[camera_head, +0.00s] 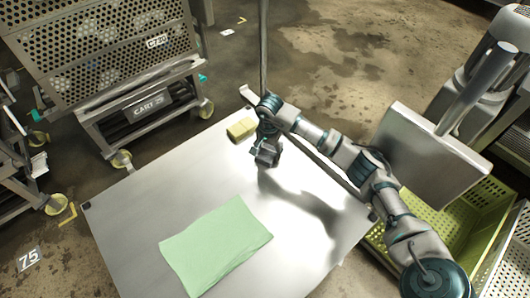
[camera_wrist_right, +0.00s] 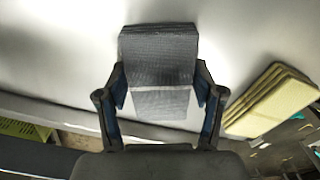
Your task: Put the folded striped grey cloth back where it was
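My right gripper (camera_head: 267,158) is low over the far edge of the metal table. In the wrist view the folded striped grey cloth (camera_wrist_right: 158,65) lies between the fingers of this gripper (camera_wrist_right: 160,80), and both fingertips meet its sides. The gripper looks shut on it. In the head view the grey cloth is hidden by the gripper and cannot be made out. I cannot tell whether it touches the table. My left gripper is not in view.
The metal table (camera_head: 135,215) carries a green cloth (camera_head: 215,245) at the front and a folded yellow cloth (camera_head: 241,128) just left of the gripper. A thin upright post (camera_head: 263,45) rises behind it. A perforated cart (camera_head: 150,105) stands back left; a yellow-green crate (camera_head: 465,215) stands right.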

